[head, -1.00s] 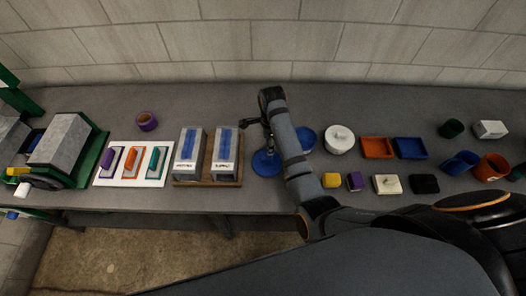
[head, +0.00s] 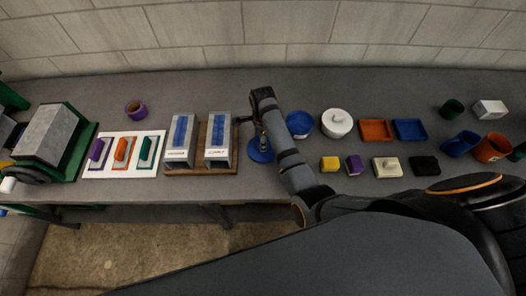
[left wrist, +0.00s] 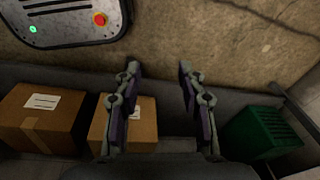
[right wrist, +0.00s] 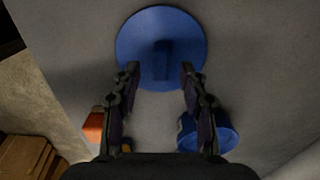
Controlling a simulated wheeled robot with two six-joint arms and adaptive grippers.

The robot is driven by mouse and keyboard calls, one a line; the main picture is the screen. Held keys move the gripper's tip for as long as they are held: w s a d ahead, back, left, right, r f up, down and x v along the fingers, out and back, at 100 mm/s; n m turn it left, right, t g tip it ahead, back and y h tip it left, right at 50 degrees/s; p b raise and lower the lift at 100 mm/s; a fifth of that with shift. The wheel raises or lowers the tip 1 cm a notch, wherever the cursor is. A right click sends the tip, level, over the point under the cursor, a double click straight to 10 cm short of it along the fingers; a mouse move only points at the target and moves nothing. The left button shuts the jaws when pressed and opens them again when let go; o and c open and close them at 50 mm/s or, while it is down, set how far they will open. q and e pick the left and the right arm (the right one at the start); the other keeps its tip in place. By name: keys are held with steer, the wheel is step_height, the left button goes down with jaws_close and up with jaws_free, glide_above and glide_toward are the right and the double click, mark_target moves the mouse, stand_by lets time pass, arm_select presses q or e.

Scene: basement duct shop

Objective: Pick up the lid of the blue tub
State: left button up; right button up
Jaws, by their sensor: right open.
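The lid of the blue tub, a flat blue disc with a bar handle in its middle, lies on the bench in the head view (head: 259,154). The lid also fills the top of the right wrist view (right wrist: 140,40). The open blue tub (head: 299,125) stands just right of my right arm, and it shows in the right wrist view (right wrist: 222,138). My right gripper (right wrist: 160,70) is open and empty, its fingertips over the lid's near part, either side of the handle's line. In the head view my arm mostly hides it. My left gripper (left wrist: 160,68) is open and empty, away from the bench.
A white lidded pot (head: 337,124) stands right of the tub, then an orange tray (head: 376,130) and a blue tray (head: 409,130). Left of the lid is a wooden board (head: 203,168) bearing two grey units. Small yellow (head: 329,164) and purple (head: 355,165) blocks lie in front.

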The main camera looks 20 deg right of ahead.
step_height(320, 180, down, 3)
steer(key=shift+w+r+b, duration=0.1)
steer(key=shift+b, duration=0.75)
steer(key=shift+a+r, duration=0.1)
steer(key=shift+r, duration=0.1)
steer(key=c, duration=0.6)
jaws_close()
arm_select(q)
steer(key=f, duration=0.1)
steer(key=s+f, duration=0.1)
steer(key=f, duration=0.1)
